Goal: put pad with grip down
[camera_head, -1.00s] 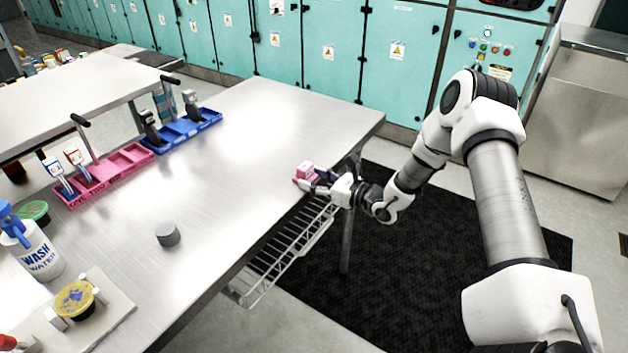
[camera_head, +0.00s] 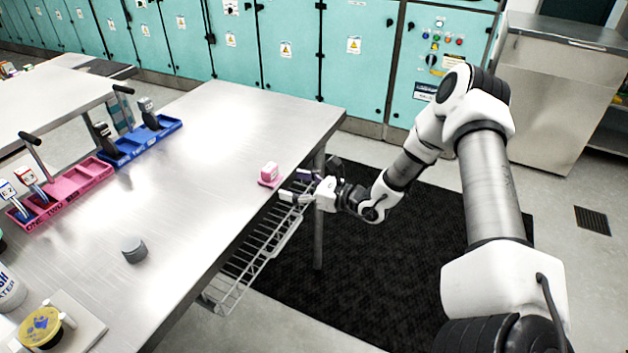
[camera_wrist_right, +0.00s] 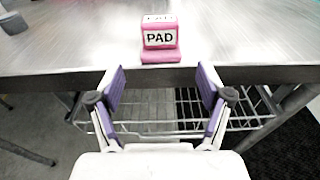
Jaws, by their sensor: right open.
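The pink pad with its grip (camera_head: 269,173) stands upright on the steel table near its right edge. In the right wrist view the pad (camera_wrist_right: 159,38) shows a white label reading "PAD", and its pink base rests on the table close to the edge. My right gripper (camera_head: 294,185) is open and empty, just off the table edge and apart from the pad. In the right wrist view its two purple-lined fingers (camera_wrist_right: 161,90) are spread below the pad, with nothing between them. My left gripper is not in view.
A pink tray (camera_head: 75,186) and a blue tray (camera_head: 158,135) hold upright modules at the table's left. A grey cylinder (camera_head: 134,250) stands on the table front. A wire rack (camera_head: 250,262) hangs under the edge. The table's middle is clear.

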